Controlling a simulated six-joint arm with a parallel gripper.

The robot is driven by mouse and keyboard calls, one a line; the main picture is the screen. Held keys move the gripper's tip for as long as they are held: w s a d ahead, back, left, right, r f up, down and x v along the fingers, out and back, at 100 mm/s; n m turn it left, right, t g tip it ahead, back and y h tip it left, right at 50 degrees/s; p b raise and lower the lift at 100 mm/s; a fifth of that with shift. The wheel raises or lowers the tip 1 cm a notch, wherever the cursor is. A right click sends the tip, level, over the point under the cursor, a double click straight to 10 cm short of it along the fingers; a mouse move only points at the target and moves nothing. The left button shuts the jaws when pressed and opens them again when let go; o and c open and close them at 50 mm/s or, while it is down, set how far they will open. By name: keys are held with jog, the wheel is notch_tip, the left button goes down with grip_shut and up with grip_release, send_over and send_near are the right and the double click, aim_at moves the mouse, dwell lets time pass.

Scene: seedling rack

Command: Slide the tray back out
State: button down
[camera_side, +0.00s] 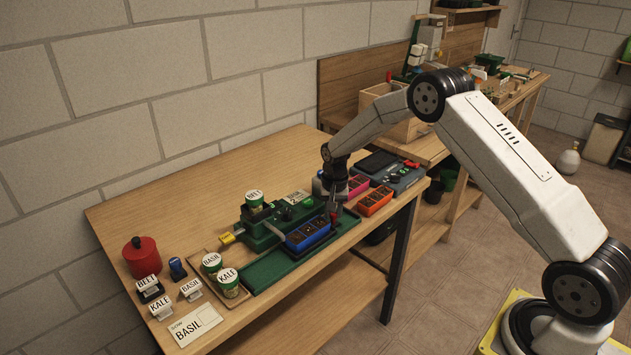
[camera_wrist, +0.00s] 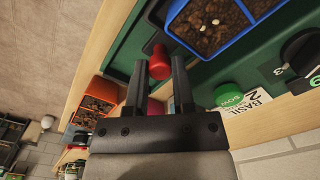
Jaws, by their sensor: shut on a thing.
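The blue tray (camera_side: 308,232) with dark soil cells sits on the long green base (camera_side: 268,270) beside the green seeder (camera_side: 262,232). In the wrist view, part of the blue tray (camera_wrist: 170,12) shows at the top, with small pale seeds on its soil. A red knob (camera_wrist: 158,66) stands at the tray's near end. My gripper (camera_wrist: 158,72) is shut on the red knob, with one finger on each side of it. In the side view my gripper (camera_side: 334,212) is at the tray's right end, and the arm hides part of the knob there.
A BEET cup (camera_side: 254,199) sits on top of the seeder. Orange (camera_side: 375,201) and pink (camera_side: 358,184) trays stand to the right. BASIL (camera_side: 212,262) and KALE (camera_side: 229,282) cups, label markers and a red canister (camera_side: 141,257) stand at left. The base's left stretch is bare.

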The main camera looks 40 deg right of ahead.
jog(key=shift+d+r, duration=0.1)
jog(key=shift+d, duration=2.55)
jog(key=shift+c, duration=2.2)
grip_release()
notch_tip(320, 180, up, 8)
jog(key=shift+a, duration=0.1)
